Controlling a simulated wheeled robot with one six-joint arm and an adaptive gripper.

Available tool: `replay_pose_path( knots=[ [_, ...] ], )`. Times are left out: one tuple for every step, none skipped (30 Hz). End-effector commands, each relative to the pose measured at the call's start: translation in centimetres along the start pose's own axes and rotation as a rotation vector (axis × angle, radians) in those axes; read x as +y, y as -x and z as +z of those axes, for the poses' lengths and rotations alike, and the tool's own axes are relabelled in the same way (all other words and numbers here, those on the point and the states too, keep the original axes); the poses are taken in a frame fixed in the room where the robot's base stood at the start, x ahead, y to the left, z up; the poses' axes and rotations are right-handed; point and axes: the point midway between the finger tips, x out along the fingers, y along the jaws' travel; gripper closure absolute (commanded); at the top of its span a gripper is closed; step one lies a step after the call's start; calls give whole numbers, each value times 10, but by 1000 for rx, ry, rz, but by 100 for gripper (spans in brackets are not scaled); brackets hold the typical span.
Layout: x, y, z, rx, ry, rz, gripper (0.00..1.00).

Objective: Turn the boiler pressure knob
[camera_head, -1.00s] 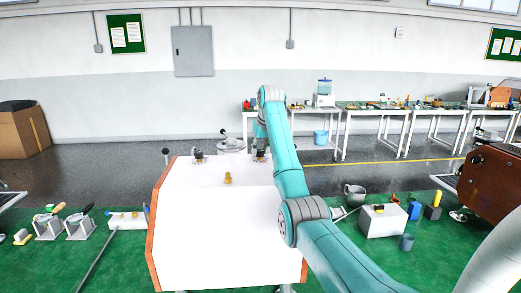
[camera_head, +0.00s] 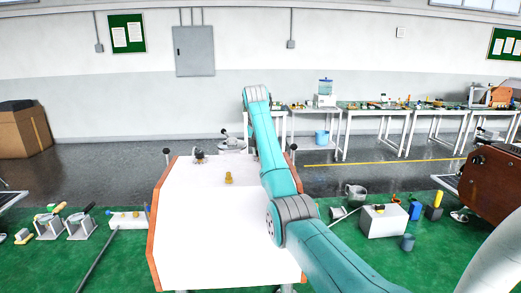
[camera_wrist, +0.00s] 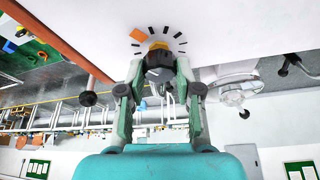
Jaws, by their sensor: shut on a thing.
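The boiler pressure knob (camera_wrist: 158,57) is dark with a yellowish rim, in the upper middle of the wrist view. It sits on the white face of the espresso machine (camera_wrist: 230,25), ringed by black tick marks and an orange patch. My gripper (camera_wrist: 160,76) is shut on the knob, with a finger on each side of it. In the head view the white machine (camera_head: 200,235) with orange side panels stands in front of me. There the knob and my gripper are hidden behind my teal arm.
A white box (camera_head: 384,221) and a jug (camera_head: 355,192) stand on the green floor at right. Work tables (camera_head: 375,112) line the back wall.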

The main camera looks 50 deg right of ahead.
Motion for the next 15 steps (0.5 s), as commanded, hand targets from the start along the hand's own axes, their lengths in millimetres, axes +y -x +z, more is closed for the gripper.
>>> replay_pose_path(
  knots=[
    [0, -1, 1, -2, -2, 1, 100],
    [0, -1, 1, -3, -3, 2, 100],
    [0, -1, 1, -2, -4, 2, 100],
    [0, -1, 1, -3, -4, 2, 100],
    [0, -1, 1, -3, -4, 2, 100],
    [0, -1, 1, -3, -4, 2, 100],
    [0, -1, 1, -3, -4, 2, 100],
    [0, -1, 1, -3, -4, 2, 100],
    [0, -1, 1, -3, -4, 2, 100],
    [0, -1, 1, -3, -4, 2, 100],
    [0, -1, 1, -3, -3, 2, 100],
    [0, -1, 1, -3, -3, 2, 64],
    [0, -1, 1, -3, -3, 2, 56],
    [0, -1, 1, -3, -3, 2, 49],
    [0, -1, 1, -2, -3, 2, 41]
  ],
)
